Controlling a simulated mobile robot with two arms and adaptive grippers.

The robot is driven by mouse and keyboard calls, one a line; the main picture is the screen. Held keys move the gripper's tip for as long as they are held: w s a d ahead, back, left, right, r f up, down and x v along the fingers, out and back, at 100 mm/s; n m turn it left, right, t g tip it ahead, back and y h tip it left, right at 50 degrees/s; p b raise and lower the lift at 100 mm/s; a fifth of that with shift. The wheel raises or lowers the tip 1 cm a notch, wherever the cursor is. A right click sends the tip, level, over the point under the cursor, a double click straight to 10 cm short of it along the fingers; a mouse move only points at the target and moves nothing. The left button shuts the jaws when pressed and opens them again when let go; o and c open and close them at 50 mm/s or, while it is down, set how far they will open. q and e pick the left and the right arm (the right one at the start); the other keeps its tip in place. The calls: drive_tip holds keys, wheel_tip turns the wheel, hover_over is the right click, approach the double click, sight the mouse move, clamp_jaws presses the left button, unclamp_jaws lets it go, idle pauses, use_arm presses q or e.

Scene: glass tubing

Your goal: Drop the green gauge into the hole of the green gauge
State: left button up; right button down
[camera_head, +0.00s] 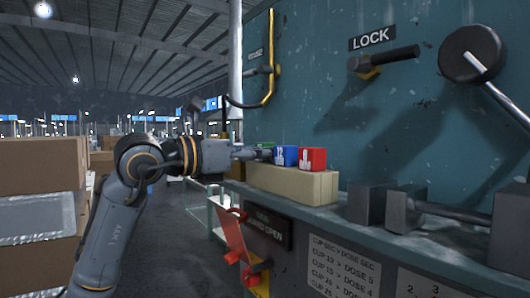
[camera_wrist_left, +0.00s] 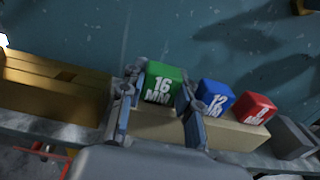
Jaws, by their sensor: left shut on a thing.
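The green gauge (camera_wrist_left: 165,76), a block marked 16 MM, is between the two fingers of my left gripper (camera_wrist_left: 160,105) in the left wrist view. My left gripper (camera_head: 252,154) is shut on it. In the head view only a sliver of green (camera_head: 265,146) shows, mostly hidden behind the gripper and the blue gauge. The green gauge is at the left end of a long beige block (camera_head: 300,188); I cannot tell whether it touches that block. No hole for the green gauge is visible. My right gripper is not in view.
A blue gauge (camera_head: 286,156) marked 12 MM and a red gauge (camera_head: 312,159) stand on the beige block, right of the green one. A brown box (camera_wrist_left: 50,90) lies to the left. The teal wall (camera_head: 320,70) rises behind, with levers; grey metal blocks (camera_head: 370,203) stand right.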

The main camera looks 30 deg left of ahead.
use_arm(q)
drive_tip(key=o, duration=1.2)
drive_tip(key=shift+o, duration=0.2)
drive_tip(key=shift+s+a, duration=0.1)
drive_tip(key=v, duration=1.2)
